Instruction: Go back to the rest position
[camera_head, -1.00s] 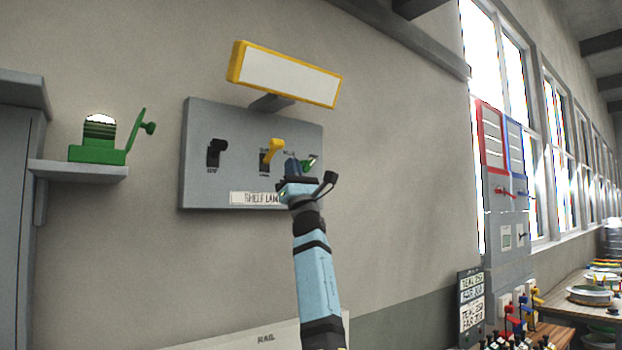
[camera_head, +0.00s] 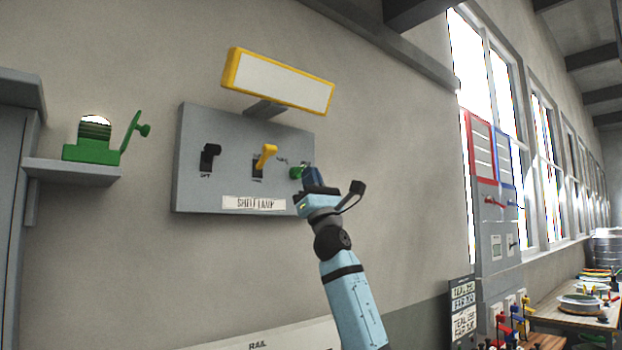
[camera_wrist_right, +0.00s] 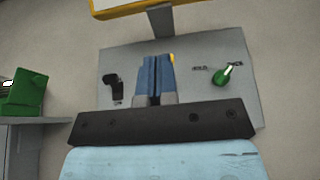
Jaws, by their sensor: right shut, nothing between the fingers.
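My right gripper (camera_head: 311,178) is shut and empty in front of the right side of a grey switch panel (camera_head: 190,160) on the wall. In the right wrist view its two blue fingers (camera_wrist_right: 157,80) are pressed together and cover most of the yellow lever. The panel carries a black lever (camera_head: 209,157), a yellow lever (camera_head: 265,157) and a green lever (camera_head: 297,172). The green lever is partly behind my gripper in the head view and shows clearly in the right wrist view (camera_wrist_right: 228,76). My left gripper is not in view.
A yellow-framed lamp (camera_head: 278,82) juts out above the panel. A green device (camera_head: 92,145) stands on a grey shelf (camera_head: 75,172) at the left. Red and blue framed boards (camera_head: 481,146) hang by the windows at the right. A workbench with stacked dishes (camera_head: 580,302) stands at far right.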

